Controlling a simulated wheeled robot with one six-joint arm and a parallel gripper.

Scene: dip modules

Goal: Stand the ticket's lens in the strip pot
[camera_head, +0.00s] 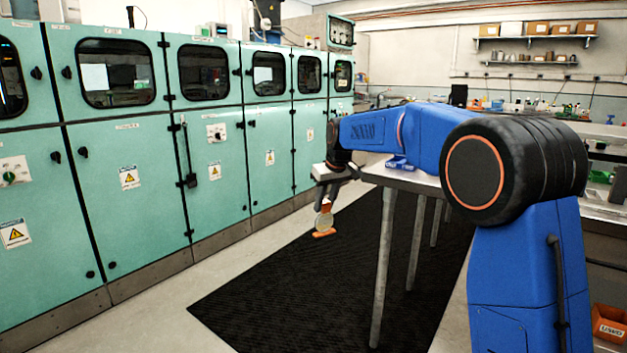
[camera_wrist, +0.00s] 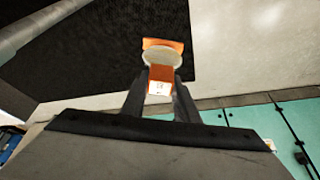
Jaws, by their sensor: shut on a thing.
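My gripper (camera_head: 326,203) is shut on a lens (camera_head: 323,221), a pale round disc with an orange part above it and an orange part below. The lens hangs below the fingers, in the air beside the table's left end. In the wrist view, the fingers (camera_wrist: 161,78) are on either side of the lens's orange tab, which carries a white label with a small mark. The pale disc of the lens (camera_wrist: 161,57) shows beyond the fingertips. I cannot make out the ticket or the strip pot in either view.
A table (camera_head: 408,181) on metal legs stands right of my gripper, with small blue items (camera_head: 399,163) on it. A black mat (camera_head: 300,295) covers the floor below. Green cabinets (camera_head: 150,190) line the left. An orange bin (camera_head: 609,324) is at lower right.

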